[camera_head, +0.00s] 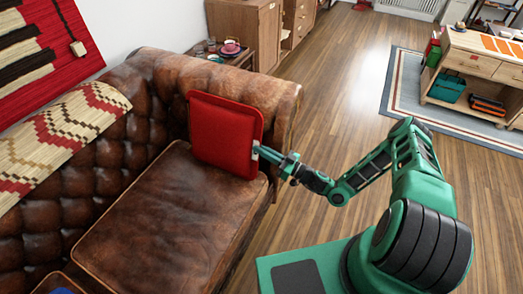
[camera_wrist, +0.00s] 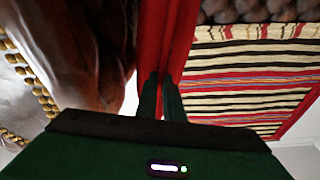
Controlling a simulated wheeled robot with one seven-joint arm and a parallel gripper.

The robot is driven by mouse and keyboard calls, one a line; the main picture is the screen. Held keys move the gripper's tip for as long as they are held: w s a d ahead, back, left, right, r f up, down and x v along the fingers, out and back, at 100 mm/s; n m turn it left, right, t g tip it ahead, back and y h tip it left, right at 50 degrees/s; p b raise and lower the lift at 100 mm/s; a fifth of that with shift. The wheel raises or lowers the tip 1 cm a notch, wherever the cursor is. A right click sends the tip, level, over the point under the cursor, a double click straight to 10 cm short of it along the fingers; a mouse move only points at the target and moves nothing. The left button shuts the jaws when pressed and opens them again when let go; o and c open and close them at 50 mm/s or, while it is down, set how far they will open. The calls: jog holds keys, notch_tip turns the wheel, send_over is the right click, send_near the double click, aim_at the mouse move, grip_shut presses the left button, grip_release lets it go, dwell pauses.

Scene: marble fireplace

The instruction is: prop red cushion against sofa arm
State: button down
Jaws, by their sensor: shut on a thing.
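The red cushion (camera_head: 222,133) stands nearly upright on the brown leather seat of the sofa (camera_head: 165,215), in front of the sofa arm (camera_head: 222,84) at the far end. Its top leans back a little toward that arm; I cannot tell whether it touches. My gripper (camera_head: 256,154) is at the cushion's right edge, low down, and is shut on it. In the wrist view the cushion (camera_wrist: 167,35) shows edge-on between my two fingers (camera_wrist: 160,95). The cushion's back face and the lower part of the arm behind it are hidden.
A patterned throw (camera_head: 60,138) lies over the sofa back. A small side table (camera_head: 236,58) with cups stands behind the sofa arm. A wooden cabinet (camera_head: 240,25) is beyond it. A low wooden unit (camera_head: 470,65) stands on a rug at right. Open wooden floor lies between.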

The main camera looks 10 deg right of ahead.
jog(key=shift+w+d, duration=0.45)
jog(key=shift+w, duration=0.15)
dwell(0.3)
jog(key=c, duration=1.8)
grip_release()
jog(key=shift+s+d+r, duration=0.1)
jog(key=shift+s+d, duration=0.8)
jog(key=shift+d, duration=0.3)
jog(key=shift+s+d+r, duration=0.15)
jog(key=shift+s+d, duration=0.8)
jog(key=shift+d, duration=0.2)
jog(key=shift+s+d+r, duration=0.1)
jog(key=shift+s+d, duration=0.8)
jog(key=shift+d, duration=0.3)
jog(key=shift+r, duration=0.1)
